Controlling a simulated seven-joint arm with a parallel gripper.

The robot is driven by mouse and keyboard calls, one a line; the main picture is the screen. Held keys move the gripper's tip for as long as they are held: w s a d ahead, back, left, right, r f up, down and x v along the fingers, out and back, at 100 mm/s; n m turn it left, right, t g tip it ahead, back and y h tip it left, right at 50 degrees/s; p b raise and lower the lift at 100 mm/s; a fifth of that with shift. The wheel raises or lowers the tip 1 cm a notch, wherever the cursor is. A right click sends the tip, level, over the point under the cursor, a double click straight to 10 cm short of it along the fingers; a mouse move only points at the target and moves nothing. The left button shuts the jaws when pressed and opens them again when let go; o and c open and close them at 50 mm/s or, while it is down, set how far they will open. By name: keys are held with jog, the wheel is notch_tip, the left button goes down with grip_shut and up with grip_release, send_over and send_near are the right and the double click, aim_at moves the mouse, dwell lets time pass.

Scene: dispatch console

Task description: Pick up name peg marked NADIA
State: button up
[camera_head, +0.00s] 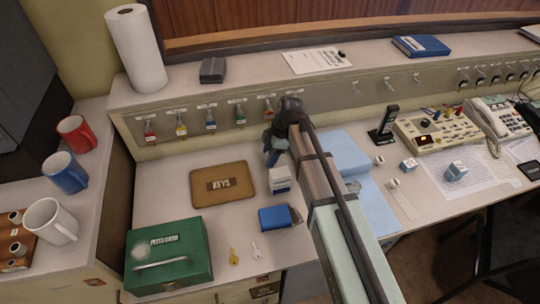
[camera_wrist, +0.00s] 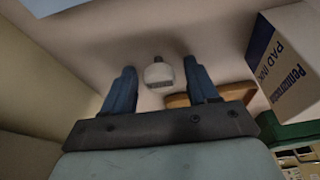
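A small pale rounded piece with a dark knob (camera_wrist: 158,74) stands on the counter in the wrist view. It shows between the two blue fingers of my gripper (camera_wrist: 160,70), with gaps on both sides. It may be a name peg, but I can read no name on it. In the head view my gripper (camera_head: 274,152) is low over the counter near the back panel, and it and the arm hide this piece. My gripper is open and empty. Small white pieces stand to the right, including a cylinder (camera_head: 379,160) and a block (camera_head: 409,165); no NADIA marking is legible.
A white and blue pad ink box (camera_head: 279,181) stands close to my gripper; it also shows in the wrist view (camera_wrist: 286,62). The KEYS tray (camera_head: 205,197) lies left. A blue box (camera_head: 274,217) and green tin (camera_head: 168,256) are nearer. Hooked keys (camera_head: 210,120) line the back panel.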

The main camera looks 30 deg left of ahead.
jog(key=c, duration=1)
jog(key=shift+r, duration=0.1)
